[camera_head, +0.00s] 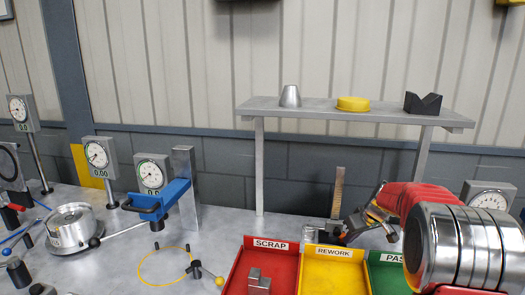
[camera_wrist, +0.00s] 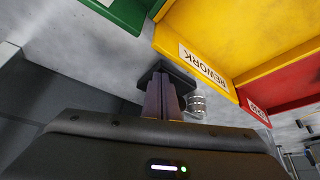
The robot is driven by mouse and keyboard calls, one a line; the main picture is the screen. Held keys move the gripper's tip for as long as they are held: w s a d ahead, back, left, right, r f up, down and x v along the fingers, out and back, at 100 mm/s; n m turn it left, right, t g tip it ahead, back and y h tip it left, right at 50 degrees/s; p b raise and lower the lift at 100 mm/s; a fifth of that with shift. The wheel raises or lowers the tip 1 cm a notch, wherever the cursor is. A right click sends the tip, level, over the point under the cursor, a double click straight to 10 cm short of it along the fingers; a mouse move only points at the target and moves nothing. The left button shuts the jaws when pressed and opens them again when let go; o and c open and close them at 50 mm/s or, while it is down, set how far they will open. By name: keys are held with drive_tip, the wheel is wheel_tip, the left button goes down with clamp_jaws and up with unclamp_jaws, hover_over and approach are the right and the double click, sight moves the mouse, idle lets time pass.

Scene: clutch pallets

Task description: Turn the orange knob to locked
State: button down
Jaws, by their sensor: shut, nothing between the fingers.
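No knob is plainly orange in either view. A small yellow-orange ball (camera_head: 219,281) ends a short lever near the yellow ring on the bench in the head view; I cannot tell whether it is the orange knob. No "locked" marking is readable. My gripper (camera_wrist: 163,95) is shut and empty in the wrist view, its dark fingers over the grey bench beside the REWORK tray. In the head view my arm reaches in from the right, and the gripper is small and partly hidden behind the trays, far to the right of the ball.
Red SCRAP (camera_head: 240,268), yellow REWORK (camera_head: 318,276) and green (camera_head: 384,262) trays line the front. A shelf (camera_head: 320,106) stands behind. Dial gauges, a round chrome fixture (camera_head: 74,224) and a blue clamp (camera_head: 160,202) fill the left.

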drive_tip(key=shift+a, duration=0.6)
idle(0.3)
drive_tip(key=shift+s, duration=0.25)
drive_tip(key=shift+s, duration=0.25)
wheel_tip(320, 180, up, 6)
idle(0.9)
drive_tip(key=shift+s, duration=0.1)
